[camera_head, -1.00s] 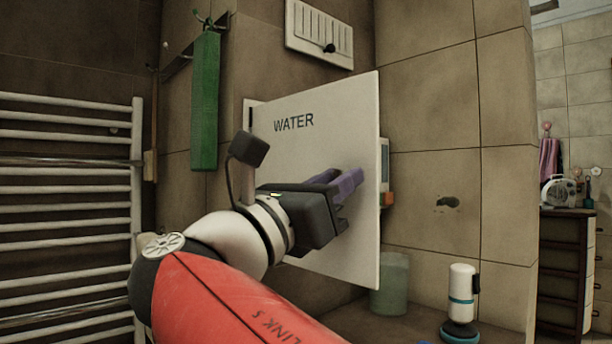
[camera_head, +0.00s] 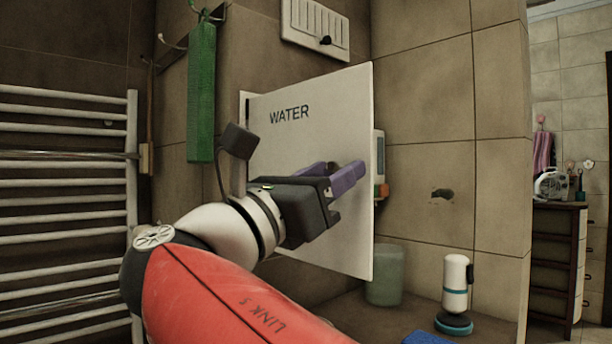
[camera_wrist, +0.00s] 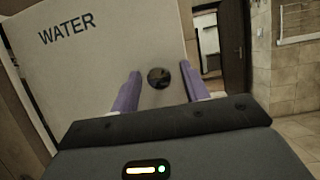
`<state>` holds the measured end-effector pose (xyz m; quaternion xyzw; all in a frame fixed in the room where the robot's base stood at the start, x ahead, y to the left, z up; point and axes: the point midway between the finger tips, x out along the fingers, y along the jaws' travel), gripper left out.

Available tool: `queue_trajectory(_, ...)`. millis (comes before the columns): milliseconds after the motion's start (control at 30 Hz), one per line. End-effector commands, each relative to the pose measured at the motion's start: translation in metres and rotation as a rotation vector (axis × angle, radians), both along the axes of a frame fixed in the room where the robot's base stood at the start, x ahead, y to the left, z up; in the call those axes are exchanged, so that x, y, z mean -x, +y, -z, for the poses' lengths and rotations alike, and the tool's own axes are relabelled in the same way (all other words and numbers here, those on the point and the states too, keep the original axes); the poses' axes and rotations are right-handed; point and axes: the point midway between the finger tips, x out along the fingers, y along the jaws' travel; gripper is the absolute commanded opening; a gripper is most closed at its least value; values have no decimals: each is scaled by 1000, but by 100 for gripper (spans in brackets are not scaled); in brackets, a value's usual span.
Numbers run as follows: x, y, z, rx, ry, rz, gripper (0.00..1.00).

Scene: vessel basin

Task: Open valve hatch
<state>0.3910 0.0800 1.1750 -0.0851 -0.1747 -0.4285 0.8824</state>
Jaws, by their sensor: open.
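The valve hatch (camera_head: 300,150) is a white panel marked WATER. In the head view it stands out at an angle from the tiled wall, with its left side by a pale frame. It also fills the left of the wrist view (camera_wrist: 90,65). There a dark round knob or hole (camera_wrist: 159,77) shows on its face. My gripper (camera_head: 338,174) is open in front of the panel. In the wrist view its purple fingers (camera_wrist: 159,88) are spread to either side of the round spot, and nothing is seen held. Whether they touch the panel cannot be told.
A white towel radiator (camera_head: 65,180) is on the left wall. A green hanging thing (camera_head: 202,95) and a vent (camera_head: 315,28) are above. A translucent green bin (camera_head: 385,275) and a white bottle-like device (camera_head: 456,285) stand below right. A dresser (camera_head: 556,260) is farther right.

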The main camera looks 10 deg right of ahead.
Motion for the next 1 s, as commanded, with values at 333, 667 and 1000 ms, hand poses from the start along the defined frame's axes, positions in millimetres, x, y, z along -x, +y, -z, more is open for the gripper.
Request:
queue_trajectory(333,28,36,20,1,1,-3,45)
queue_trajectory(667,44,56,30,0,1,0,45)
queue_trajectory(1000,44,56,30,1,1,0,45)
